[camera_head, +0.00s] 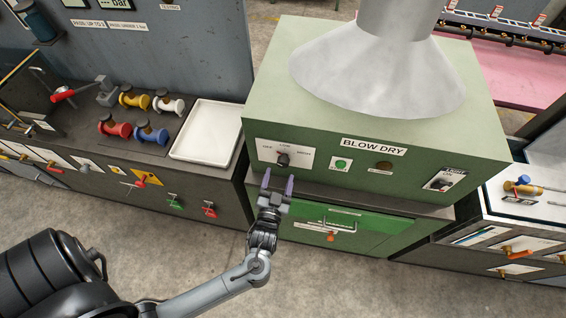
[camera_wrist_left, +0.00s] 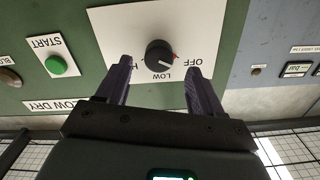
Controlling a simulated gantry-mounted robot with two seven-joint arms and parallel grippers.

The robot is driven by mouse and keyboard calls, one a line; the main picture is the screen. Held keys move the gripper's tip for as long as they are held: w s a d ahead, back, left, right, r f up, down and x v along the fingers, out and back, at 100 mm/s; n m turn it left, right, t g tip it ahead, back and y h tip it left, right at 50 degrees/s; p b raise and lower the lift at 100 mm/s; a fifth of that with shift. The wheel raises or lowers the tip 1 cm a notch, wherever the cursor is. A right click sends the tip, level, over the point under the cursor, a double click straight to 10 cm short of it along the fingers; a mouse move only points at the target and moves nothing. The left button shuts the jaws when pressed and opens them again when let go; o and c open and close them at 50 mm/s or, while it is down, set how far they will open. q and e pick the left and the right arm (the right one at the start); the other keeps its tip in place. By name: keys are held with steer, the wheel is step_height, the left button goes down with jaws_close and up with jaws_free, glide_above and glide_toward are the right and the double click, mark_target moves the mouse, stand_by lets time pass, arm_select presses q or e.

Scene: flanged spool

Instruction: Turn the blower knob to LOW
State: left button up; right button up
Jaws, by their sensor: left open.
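The blower knob (camera_head: 283,159) is small, round and dark, on a white plate on the front of the green BLOW DRY box (camera_head: 325,148). The plate carries OFF, LOW and HIGH. In the left wrist view, turned over, the knob (camera_wrist_left: 159,55) has a light line slanting towards the side between OFF and LOW, with a red mark on its OFF side; the exact setting is hard to tell. My left gripper (camera_head: 278,177) is open just in front of and below the knob. Its purple fingers (camera_wrist_left: 159,72) stand either side of the knob, apart from it. My right gripper is not seen.
A green START button (camera_head: 342,164), a brown button (camera_head: 383,167) and a light switch (camera_head: 438,182) are right of the knob. A green drawer with a handle (camera_head: 338,228) lies below. A white tray (camera_head: 206,133) and several coloured valves are left. A metal hood stands on top.

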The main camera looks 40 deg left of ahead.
mark_target(282, 166)
arm_select(q)
steer(key=x, duration=0.5)
steer(key=shift+w, duration=0.15)
steer(key=shift+w+a, duration=0.15)
steer(key=shift+w, duration=0.05)
steer(key=shift+c, duration=0.3)
steer(key=c, duration=1)
